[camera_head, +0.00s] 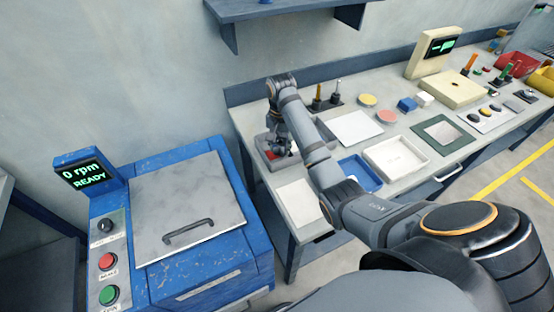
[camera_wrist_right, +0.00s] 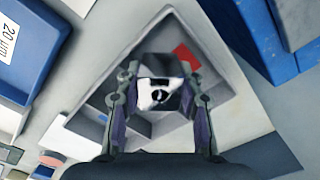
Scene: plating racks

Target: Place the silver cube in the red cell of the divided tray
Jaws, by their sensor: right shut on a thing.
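The silver cube (camera_wrist_right: 160,95) is between the fingers of my right gripper (camera_wrist_right: 160,108) in the right wrist view. The gripper is shut on it and holds it over the divided grey tray (camera_wrist_right: 228,118). The red cell (camera_wrist_right: 187,56) shows just beyond and to the right of the cube, partly hidden by a finger. A blue patch (camera_wrist_right: 103,118) shows at the tray's left side. In the head view my right gripper (camera_head: 281,146) is over the tray at the bench's left end, and the cube is hard to make out. My left gripper is not in view.
A blue machine (camera_head: 258,235) with a lid handle stands left of the bench. A blue tray (camera_head: 372,184), a white tray (camera_head: 370,152) and a white plate (camera_head: 348,121) lie right of my arm. A shelf (camera_head: 290,8) hangs above.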

